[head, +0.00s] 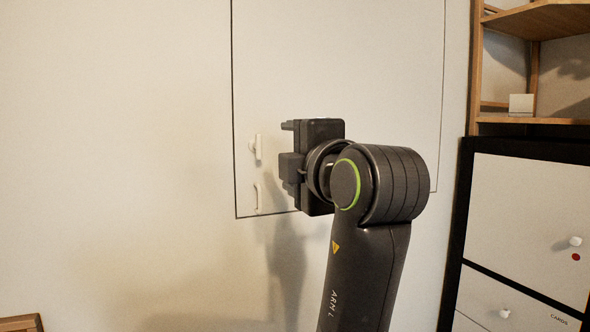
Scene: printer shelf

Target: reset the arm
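My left arm, with an "L" printed on its side, rises from the bottom middle of the head view. Its gripper (287,157) points left in front of a pale wall panel (370,60). One finger shows at the top of the gripper and one near the bottom, with a wide gap between them. A dark block partly covers that gap from this side. I see nothing held in it. My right gripper is not in view.
The panel has thin dark edges and a white handle (257,147) just left of my gripper. A wooden shelf (540,20) and a black-framed cabinet (530,215) with white drawers stand at right. A wooden edge (20,323) shows at bottom left.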

